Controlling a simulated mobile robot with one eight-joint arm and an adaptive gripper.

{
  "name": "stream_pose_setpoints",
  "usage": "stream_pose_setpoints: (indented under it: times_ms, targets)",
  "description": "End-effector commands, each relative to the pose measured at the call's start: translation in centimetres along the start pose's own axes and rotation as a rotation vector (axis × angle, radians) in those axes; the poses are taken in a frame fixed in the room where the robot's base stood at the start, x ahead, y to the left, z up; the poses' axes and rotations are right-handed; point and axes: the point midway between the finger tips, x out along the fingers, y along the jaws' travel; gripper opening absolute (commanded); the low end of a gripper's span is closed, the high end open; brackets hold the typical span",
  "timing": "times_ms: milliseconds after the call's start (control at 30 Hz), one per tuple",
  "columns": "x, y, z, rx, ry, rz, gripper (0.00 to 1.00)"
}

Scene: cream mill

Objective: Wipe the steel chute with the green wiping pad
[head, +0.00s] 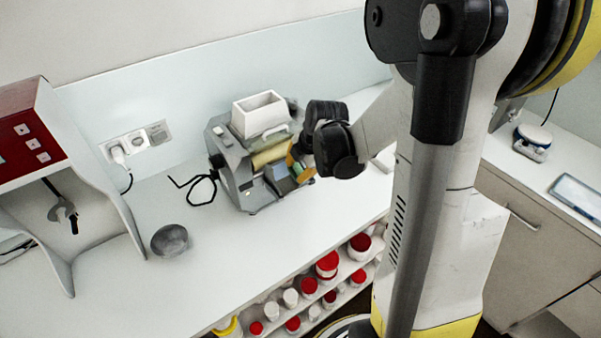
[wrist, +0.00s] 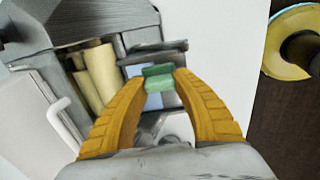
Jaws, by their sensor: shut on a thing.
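The green wiping pad (wrist: 158,78) is held between the tips of my gripper (wrist: 159,76), whose two orange fingers are shut on it. In the head view my gripper (head: 299,166) is at the front right of the mill (head: 238,170), and the pad is hard to make out there. The steel chute (head: 281,182) shows as a blue-grey surface at the mill's front, below the yellow rollers (head: 268,156). In the wrist view the pad is over the bluish chute surface (wrist: 168,101) and hides part of it. I cannot tell whether they touch.
A white hopper (head: 258,115) tops the mill. A grey bowl (head: 170,240) and a red machine (head: 30,140) stand to the left on the white counter (head: 215,265). Several red-lidded jars (head: 327,264) fill the shelf below. The counter in front of the mill is clear.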

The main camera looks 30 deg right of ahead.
Motion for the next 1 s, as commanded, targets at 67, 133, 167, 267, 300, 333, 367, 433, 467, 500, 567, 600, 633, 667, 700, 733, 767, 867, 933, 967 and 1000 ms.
stream_pose_setpoints:
  times_ms: [67, 133, 167, 267, 300, 333, 367, 433, 467, 500, 567, 600, 633, 667, 700, 733, 767, 867, 933, 967, 1000]
  targets:
    - [-0.1, 0.6, 0.0, -0.001, 0.0, 0.0, 0.09]
    - [-0.1, 0.8, 0.0, -0.001, 0.0, 0.0, 0.09]
    - [-0.1, 0.9, 0.0, -0.001, 0.0, 0.0, 0.09]
    - [0.0, 1.5, 0.0, -0.001, 0.0, 0.0, 0.09]
    - [0.1, 1.8, 0.0, -0.001, 0.0, 0.0, 0.09]
    - [0.1, 2.1, 0.0, -0.001, 0.001, 0.0, 0.09]
    - [0.1, 2.4, -0.1, -0.001, 0.001, 0.0, 0.09]
    - [0.2, 2.9, 0.0, -0.001, 0.0, 0.0, 0.09]
    - [0.2, 3.0, 0.0, 0.0, 0.0, 0.0, 0.09]
    - [0.1, 3.1, 0.0, 0.0, 0.0, 0.0, 0.09]
    - [0.0, 3.0, 0.0, 0.0, 0.0, 0.001, 0.09]
    - [0.0, 3.0, 0.0, 0.0, 0.0, 0.001, 0.09]
    - [0.0, 2.8, 0.0, 0.0, 0.0, 0.001, 0.09]
    - [0.1, 2.7, 0.0, 0.0, 0.0, 0.001, 0.09]
    - [0.1, 2.4, 0.0, 0.001, 0.0, 0.001, 0.09]
    - [0.1, 2.2, 0.0, 0.001, 0.0, 0.001, 0.09]
    - [0.1, 1.9, 0.0, 0.001, 0.0, 0.001, 0.09]
    - [0.0, 1.0, 0.0, 0.0, -0.001, 0.0, 0.09]
    - [0.0, 0.6, 0.0, 0.0, -0.001, 0.0, 0.09]
    - [0.0, 0.5, 0.0, 0.0, -0.001, 0.0, 0.09]
    - [0.0, 0.4, 0.0, 0.0, -0.001, 0.0, 0.09]
